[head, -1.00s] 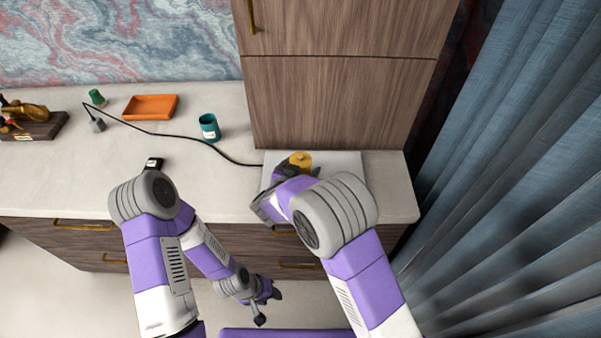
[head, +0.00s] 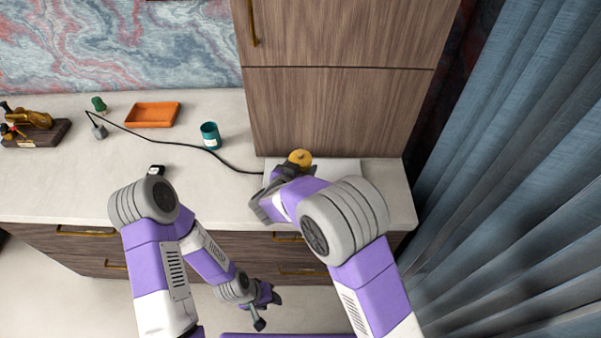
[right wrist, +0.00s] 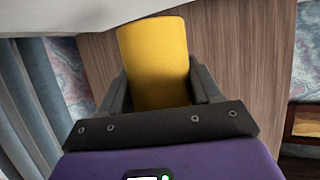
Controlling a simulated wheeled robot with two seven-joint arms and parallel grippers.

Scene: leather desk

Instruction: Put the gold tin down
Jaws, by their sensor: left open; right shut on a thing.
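The gold tin (head: 300,157) is at the right part of the desk, in front of the wooden cabinet and over a pale flat board. In the right wrist view the gold tin (right wrist: 156,62) stands between both fingers. My right gripper (head: 297,170) is shut on it; my arm hides part of the tin's lower side in the head view. I cannot tell whether the tin touches the board. My left gripper (head: 268,308) is open and empty, low in front of the desk drawers.
The pale board (head: 340,172) has bare room right of the tin. A teal tin (head: 210,135), an orange tray (head: 152,115), a green object (head: 99,104), a black cable (head: 165,136), a small black item (head: 156,171) and a figurine stand (head: 37,132) are further left. The wooden cabinet (head: 340,110) rises behind.

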